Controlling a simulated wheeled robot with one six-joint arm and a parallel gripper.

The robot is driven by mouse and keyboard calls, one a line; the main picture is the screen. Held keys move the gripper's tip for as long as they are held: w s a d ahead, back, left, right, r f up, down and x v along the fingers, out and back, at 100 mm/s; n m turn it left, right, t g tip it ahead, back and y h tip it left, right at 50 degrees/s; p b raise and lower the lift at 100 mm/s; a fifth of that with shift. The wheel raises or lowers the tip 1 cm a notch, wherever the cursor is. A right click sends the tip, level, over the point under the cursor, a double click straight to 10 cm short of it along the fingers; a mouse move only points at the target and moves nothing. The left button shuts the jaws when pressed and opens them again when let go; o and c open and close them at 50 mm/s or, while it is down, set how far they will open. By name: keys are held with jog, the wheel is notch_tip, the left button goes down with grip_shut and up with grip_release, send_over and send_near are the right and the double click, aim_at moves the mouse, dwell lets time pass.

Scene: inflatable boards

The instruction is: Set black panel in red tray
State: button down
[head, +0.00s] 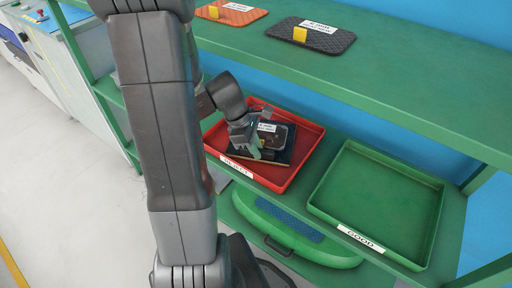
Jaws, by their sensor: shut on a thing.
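The red tray (311,141) stands on the middle green shelf, with a white label on its front edge. A black panel (286,137) with a white label and a yellow tab is in or just above the red tray. My gripper (257,146) is at the panel's left side, shut on its yellow tab, which is partly hidden by the fingers. Another dark flat piece with a light edge shows under the panel inside the tray. I cannot tell whether the panel touches it.
An empty green tray (345,207) labelled GOOD stands to the right. On the upper shelf (400,75) lie an orange panel (232,12) and another black panel (325,40), each with a yellow tab. A green case (300,239) lies below. My arm covers the left-centre.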

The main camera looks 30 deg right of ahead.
jog(key=c, duration=1.4)
grip_release()
jog(key=shift+o, duration=0.2)
jog(key=p+v, duration=0.2)
jog(key=v, duration=0.5)
jog(key=shift+a+r, duration=0.1)
jog(key=shift+r, duration=0.2)
